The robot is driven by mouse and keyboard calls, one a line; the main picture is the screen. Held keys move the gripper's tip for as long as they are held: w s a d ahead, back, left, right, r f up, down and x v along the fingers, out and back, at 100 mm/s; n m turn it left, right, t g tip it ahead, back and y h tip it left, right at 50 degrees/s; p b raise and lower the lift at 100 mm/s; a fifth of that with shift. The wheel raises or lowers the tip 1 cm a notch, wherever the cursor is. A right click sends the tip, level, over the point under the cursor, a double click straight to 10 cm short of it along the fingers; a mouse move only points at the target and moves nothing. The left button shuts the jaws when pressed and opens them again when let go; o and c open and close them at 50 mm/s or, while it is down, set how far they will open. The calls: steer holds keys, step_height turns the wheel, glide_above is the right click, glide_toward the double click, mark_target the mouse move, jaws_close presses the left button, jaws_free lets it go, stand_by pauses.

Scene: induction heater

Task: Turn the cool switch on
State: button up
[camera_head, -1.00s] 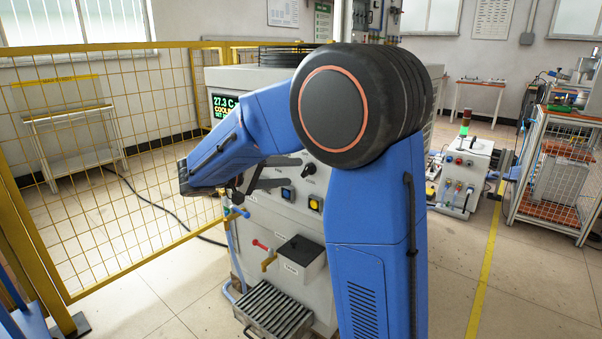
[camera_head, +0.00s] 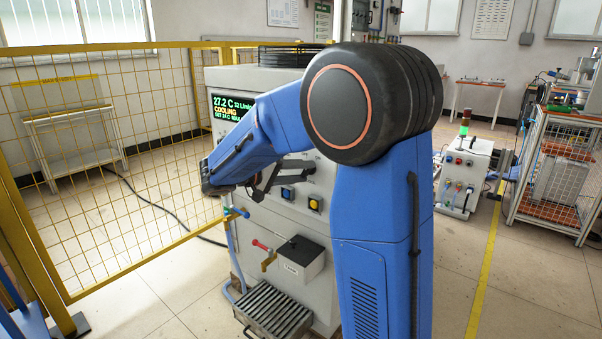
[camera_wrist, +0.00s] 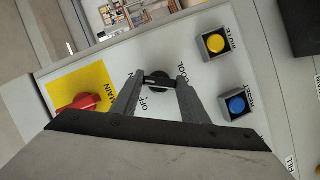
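The cool switch is a black rotary knob (camera_wrist: 158,79) marked COOL and OFF in the wrist view. My gripper (camera_wrist: 160,85) has its two grey fingers spread, one on each side of the knob. The knob's bar lies across the gap between the fingertips; contact with them cannot be told. In the head view my gripper (camera_head: 285,172) reaches across the front of the grey cabinet, and the knob is mostly hidden. The cabinet's display (camera_head: 232,106) reads 27.2 C and COOLING.
A red main switch (camera_wrist: 82,103) on a yellow plate sits left of the fingers in the wrist view. A yellow mute button (camera_wrist: 216,43) and a blue reset button (camera_wrist: 236,105) are at right. A yellow mesh fence (camera_head: 130,150) stands left of the cabinet.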

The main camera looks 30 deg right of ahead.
steer(key=shift+f+n+g+h, duration=0.15)
steer(key=shift+n+h, duration=0.2)
steer(key=shift+n, duration=0.5)
steer(key=shift+n+g+h, duration=0.15)
steer(key=shift+n+h, duration=0.2)
steer(key=shift+n, duration=0.5)
steer(key=o, duration=1.1)
steer(key=shift+c, duration=0.2)
steer(key=a+r, duration=0.1)
steer(key=a, duration=1.6)
steer(key=shift+w+a, duration=0.25)
steer(key=shift+w, duration=0.1)
